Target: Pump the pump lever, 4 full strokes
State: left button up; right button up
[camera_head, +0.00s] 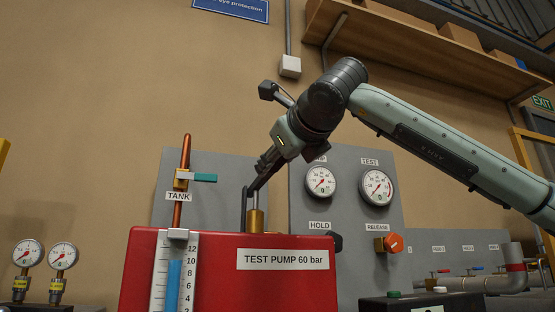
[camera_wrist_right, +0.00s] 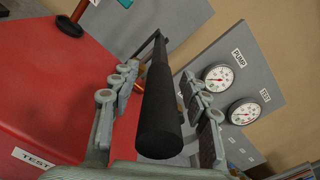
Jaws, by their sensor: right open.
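The red test pump (camera_head: 215,270) stands at the lower centre, with a brass piston (camera_head: 255,220) and a dark link on top. The pump lever (camera_wrist_right: 158,115) shows in the right wrist view as a thick black bar, its rounded end towards the camera. My right gripper (camera_head: 268,165) reaches down to the lever above the pump in the head view. In the right wrist view its open fingers (camera_wrist_right: 160,82) stand on both sides of the lever, with gaps visible. In the head view the gripper hides most of the lever. My left gripper is not in view.
A grey panel behind carries two gauges (camera_head: 320,182) (camera_head: 378,187) and an orange release knob (camera_head: 393,243). A level scale (camera_head: 175,275) with blue liquid is on the pump's front left. Two small gauges (camera_head: 28,253) stand far left. Pipes (camera_head: 480,284) run at right.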

grip_shut()
dwell(0.4)
